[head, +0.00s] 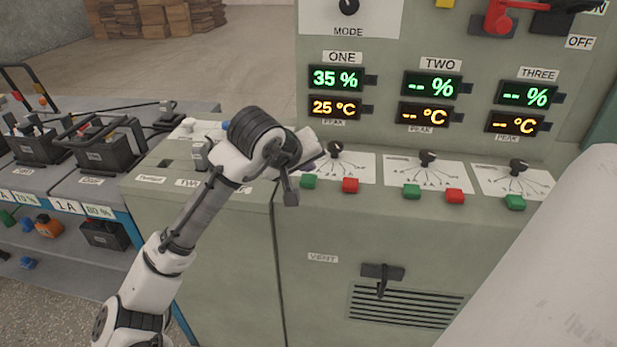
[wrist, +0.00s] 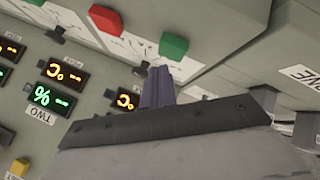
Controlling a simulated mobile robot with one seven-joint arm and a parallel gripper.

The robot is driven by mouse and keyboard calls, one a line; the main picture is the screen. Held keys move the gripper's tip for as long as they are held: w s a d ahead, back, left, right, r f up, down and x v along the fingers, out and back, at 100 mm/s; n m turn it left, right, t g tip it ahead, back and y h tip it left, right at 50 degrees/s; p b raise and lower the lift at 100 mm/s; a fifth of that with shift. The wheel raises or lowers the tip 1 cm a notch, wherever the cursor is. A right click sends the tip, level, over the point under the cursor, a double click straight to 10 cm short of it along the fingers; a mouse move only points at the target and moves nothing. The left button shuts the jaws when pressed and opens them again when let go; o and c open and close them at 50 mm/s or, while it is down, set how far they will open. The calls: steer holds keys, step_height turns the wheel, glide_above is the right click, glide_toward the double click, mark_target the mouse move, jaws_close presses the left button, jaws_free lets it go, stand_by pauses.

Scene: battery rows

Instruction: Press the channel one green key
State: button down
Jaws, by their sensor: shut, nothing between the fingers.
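The channel one green key (head: 308,181) sits on the sloped console at the left of its red key (head: 350,185), under the ONE display (head: 335,78), which reads 35 % and 25 °C. My gripper (head: 311,160) is shut and empty, just above and behind the green key in the head view. In the wrist view, which is turned upside down, the shut purple-grey fingers (wrist: 157,78) end close to the green key (wrist: 173,46). I see no clear contact. The red key (wrist: 105,18) is farther left there.
Channel one's black dial (head: 335,150) stands close to my gripper. Channel two's green key (head: 411,191) and red key (head: 455,196) lie to the right, then channel three's green key (head: 515,202). A vent handle (head: 382,273) sticks out below. Batteries (head: 100,150) stand on the left bench.

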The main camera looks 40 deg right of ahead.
mark_target(306, 181)
steer(key=shift+f, duration=0.15)
steer(key=shift+f, duration=0.3)
steer(key=shift+f, duration=0.4)
stand_by(1.1)
steer(key=shift+r, duration=0.15)
steer(key=shift+r+p, duration=0.7)
steer(key=shift+p, duration=0.15)
step_height(306, 181, up, 5)
steer(key=p, duration=0.5)
steer(key=shift+r, duration=0.1)
